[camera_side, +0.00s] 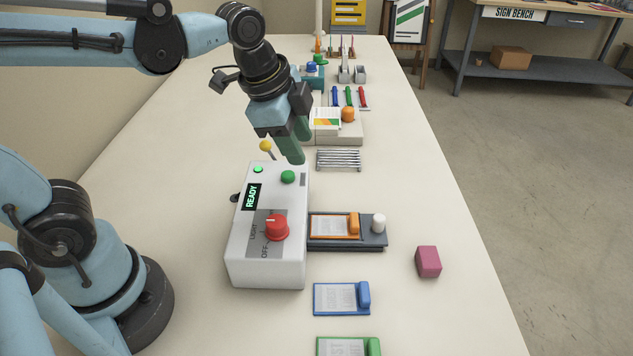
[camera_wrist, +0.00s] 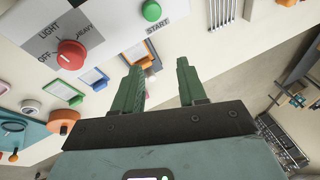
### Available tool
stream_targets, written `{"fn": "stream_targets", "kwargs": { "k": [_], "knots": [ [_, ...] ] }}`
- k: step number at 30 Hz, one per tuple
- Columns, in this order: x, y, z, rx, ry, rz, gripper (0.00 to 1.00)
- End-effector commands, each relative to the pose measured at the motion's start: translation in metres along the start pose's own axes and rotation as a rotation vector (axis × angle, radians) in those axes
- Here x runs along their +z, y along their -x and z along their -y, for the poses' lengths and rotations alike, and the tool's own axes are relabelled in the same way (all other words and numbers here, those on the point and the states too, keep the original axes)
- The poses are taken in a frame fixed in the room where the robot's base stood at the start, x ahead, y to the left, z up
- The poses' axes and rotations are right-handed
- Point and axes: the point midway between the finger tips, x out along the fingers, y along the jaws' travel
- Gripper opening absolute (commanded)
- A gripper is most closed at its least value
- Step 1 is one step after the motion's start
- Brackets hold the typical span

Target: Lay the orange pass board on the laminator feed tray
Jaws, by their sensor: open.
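The orange pass board (camera_side: 333,226) lies flat on the dark grey feed tray (camera_side: 347,246) at the right side of the white laminator (camera_side: 265,272). In the wrist view the orange board (camera_wrist: 134,53) is partly hidden behind a finger. The laminator's display reads READY, with a lit green lamp (camera_side: 258,170). The red knob (camera_side: 277,228) and green START button (camera_side: 288,177) are on top. My gripper (camera_side: 293,145) is open and empty, above the laminator's far end near the green button, apart from the board.
A white knob (camera_side: 378,222) stands on the tray's right end. A blue board (camera_side: 341,298) and a green board (camera_side: 347,346) lie nearer the camera. A pink block (camera_side: 428,261) sits to the right. A metal rack (camera_side: 338,159) stands beyond the laminator. The table's right side is mostly clear.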

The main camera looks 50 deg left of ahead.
Motion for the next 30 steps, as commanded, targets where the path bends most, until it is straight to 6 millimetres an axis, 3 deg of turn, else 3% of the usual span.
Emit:
{"fn": "stream_targets", "kwargs": {
  "k": [1, 6, 12, 30],
  "knots": [
    [0.014, 0.001, -0.003, -0.035, 0.145, -0.02, 0.41],
    [0.046, -0.001, -0.008, -0.127, 0.607, -0.114, 0.41],
    [0.065, -0.005, -0.012, -0.174, 0.918, -0.199, 0.41],
    [0.068, -0.006, -0.013, -0.179, 0.98, -0.217, 0.41]
  ]
}}
